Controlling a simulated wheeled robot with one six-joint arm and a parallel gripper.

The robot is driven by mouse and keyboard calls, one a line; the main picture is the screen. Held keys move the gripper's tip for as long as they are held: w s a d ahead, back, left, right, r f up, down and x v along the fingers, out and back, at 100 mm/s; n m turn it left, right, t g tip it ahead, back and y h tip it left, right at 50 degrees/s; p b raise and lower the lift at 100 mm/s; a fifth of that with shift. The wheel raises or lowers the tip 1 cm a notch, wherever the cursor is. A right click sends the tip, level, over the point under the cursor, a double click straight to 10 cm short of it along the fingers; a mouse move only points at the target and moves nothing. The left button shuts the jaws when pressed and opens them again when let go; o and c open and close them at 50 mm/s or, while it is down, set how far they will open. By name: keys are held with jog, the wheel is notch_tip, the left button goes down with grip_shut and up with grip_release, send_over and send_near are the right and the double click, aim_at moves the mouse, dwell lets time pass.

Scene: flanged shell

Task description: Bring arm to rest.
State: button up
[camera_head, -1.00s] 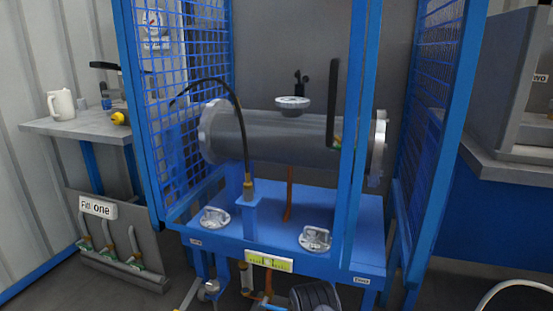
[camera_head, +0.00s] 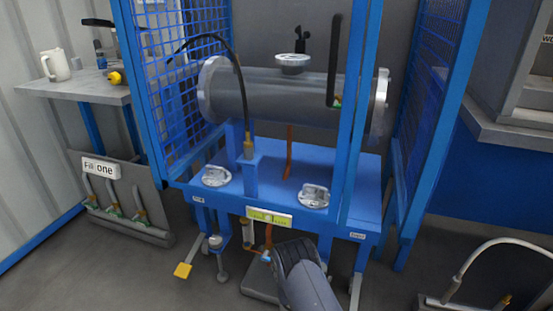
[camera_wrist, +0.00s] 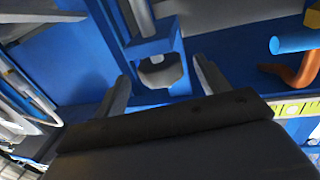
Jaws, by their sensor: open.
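My gripper (camera_wrist: 160,88) shows in the wrist view with its two grey fingers apart and nothing between them. Beyond the fingers is a blue bracket (camera_wrist: 153,45) with a round grey part under it, close to the blue frame. I cannot tell whether the fingers touch anything. In the head view a dark grey part of my arm (camera_head: 302,275) shows at the bottom, in front of the blue stand (camera_head: 345,205). The gripper's fingers are not visible there. The grey flanged shell (camera_head: 285,97) lies level on the stand inside the blue mesh cage.
Two silver flange pieces (camera_head: 216,176) and (camera_head: 315,195) sit on the stand's deck. A black hose (camera_head: 236,75) arches up at the left. A side table (camera_head: 75,87) with a white mug (camera_head: 55,65) stands left. A white hose (camera_head: 500,243) lies at the lower right.

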jog(key=b+x, duration=0.2)
jog(key=x, duration=0.3)
jog(key=shift+w+d+f, duration=0.1)
jog(key=shift+w+d, duration=0.1)
jog(key=shift+w, duration=0.05)
jog(key=shift+y, duration=0.3)
jog(key=shift+w+a+n+t+y, duration=0.15)
jog(key=shift+n+t+y, duration=0.65)
jog(key=shift+n+y, duration=0.75)
jog(key=shift+a+n+y, duration=0.2)
jog(key=shift+n+y, duration=1)
jog(key=shift+y, duration=0.85)
jog(key=shift+a+n+y, duration=0.2)
jog(key=shift+n+y, duration=0.95)
jog(key=shift+y, duration=0.85)
jog(key=s+d+p, duration=0.2)
jog(key=s+p, duration=0.3)
jog(key=s, duration=0.6)
jog(key=shift+g, duration=0.7)
jog(key=shift+w+a+r+p, duration=0.15)
jog(key=shift+a+r, duration=0.05)
jog(key=shift+r, duration=0.7)
jog(key=shift+w+a+r+p, duration=0.15)
jog(key=shift+a+r, duration=0.05)
jog(key=shift+r, duration=0.7)
jog(key=shift+w+a+r+p, duration=0.15)
jog(key=shift+a+r, duration=0.05)
jog(key=shift+r, duration=0.7)
